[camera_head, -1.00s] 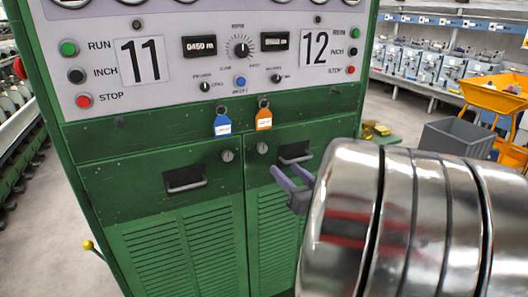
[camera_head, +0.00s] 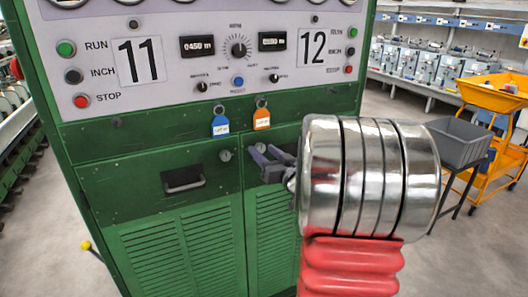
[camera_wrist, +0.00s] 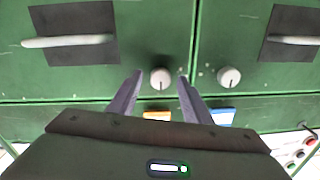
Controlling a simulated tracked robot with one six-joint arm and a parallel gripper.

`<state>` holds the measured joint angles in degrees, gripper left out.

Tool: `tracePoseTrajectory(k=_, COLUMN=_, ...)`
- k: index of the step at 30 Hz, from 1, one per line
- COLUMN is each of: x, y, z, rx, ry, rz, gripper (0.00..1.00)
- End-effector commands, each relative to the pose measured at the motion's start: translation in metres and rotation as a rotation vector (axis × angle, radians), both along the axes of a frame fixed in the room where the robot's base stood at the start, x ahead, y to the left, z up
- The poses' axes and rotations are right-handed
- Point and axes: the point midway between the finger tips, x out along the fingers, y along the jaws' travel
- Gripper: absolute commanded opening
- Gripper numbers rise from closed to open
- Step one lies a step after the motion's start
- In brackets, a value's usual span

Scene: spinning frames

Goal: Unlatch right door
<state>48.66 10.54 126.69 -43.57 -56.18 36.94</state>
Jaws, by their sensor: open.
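The green cabinet's right door (camera_head: 262,215) is shut beside the left door (camera_head: 160,215). In the wrist view, turned over, the right door (camera_wrist: 110,75) is on the left, with its small pale round latch knob (camera_wrist: 160,78). My gripper (camera_head: 263,151) is open in front of this knob. In the wrist view the two purple fingers of my gripper (camera_wrist: 160,79) stand one on each side of the knob, with gaps. Contact is not visible. In the head view, the gripper hides most of the knob and the right door's handle.
The left door's knob (camera_head: 225,155) is close by. A blue tag (camera_head: 220,125) and an orange tag (camera_head: 262,119) hang just above the doors. A control panel (camera_head: 200,50) is higher up. A grey bin (camera_head: 458,142) and a yellow cart (camera_head: 492,96) stand at right.

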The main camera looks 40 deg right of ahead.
Motion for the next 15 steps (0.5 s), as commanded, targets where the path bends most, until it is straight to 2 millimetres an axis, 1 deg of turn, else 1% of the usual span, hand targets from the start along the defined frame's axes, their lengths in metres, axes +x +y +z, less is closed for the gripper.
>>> tracePoseTrajectory(k=3, x=0.0067, y=-0.0009, z=-0.0002, rx=0.0, ry=0.001, rz=0.001, gripper=0.45)
tracePoseTrajectory(k=11, x=0.0075, y=-0.0012, z=-0.0001, rx=0.0, ry=0.0, rz=0.001, gripper=0.45)
tracePoseTrajectory(k=12, x=0.0075, y=-0.0012, z=-0.0001, rx=0.0, ry=0.0, rz=0.001, gripper=0.44)
tracePoseTrajectory(k=15, x=0.0075, y=-0.0011, z=0.0, rx=0.0, ry=0.0, rz=0.001, gripper=0.37)
